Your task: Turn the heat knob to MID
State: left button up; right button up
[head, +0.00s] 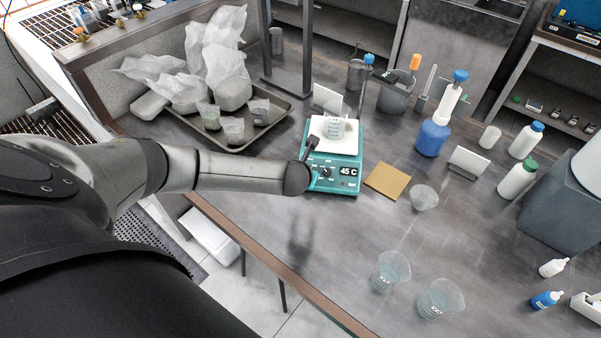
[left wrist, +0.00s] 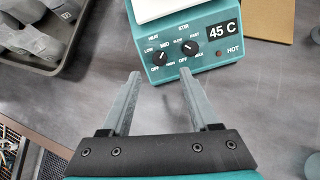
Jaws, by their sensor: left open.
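The teal hotplate (head: 340,168) stands on the bench with a white top plate and a beaker (head: 335,128) on it. Its display (left wrist: 223,31) reads 45 C. In the left wrist view the heat knob (left wrist: 162,57) is dark and round, ringed by LOW, MID, HIGH and OFF labels. Contact does not show. My right gripper is out of view.
A metal tray (head: 277,130) with bagged items lies left of the hotplate. A tan square pad (head: 387,181) lies at its right, with a small clear cup (head: 424,197) beyond. Two beakers stand near the front edge. A blue wash bottle (head: 434,135) stands behind. The front-middle bench is clear.

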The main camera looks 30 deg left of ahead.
pick_arm(q)
jog(key=v, duration=0.8)
jog(key=shift+s+r, duration=0.15)
jog(key=shift+r, duration=0.05)
dwell(0.3)
jog(key=shift+d, duration=0.15)
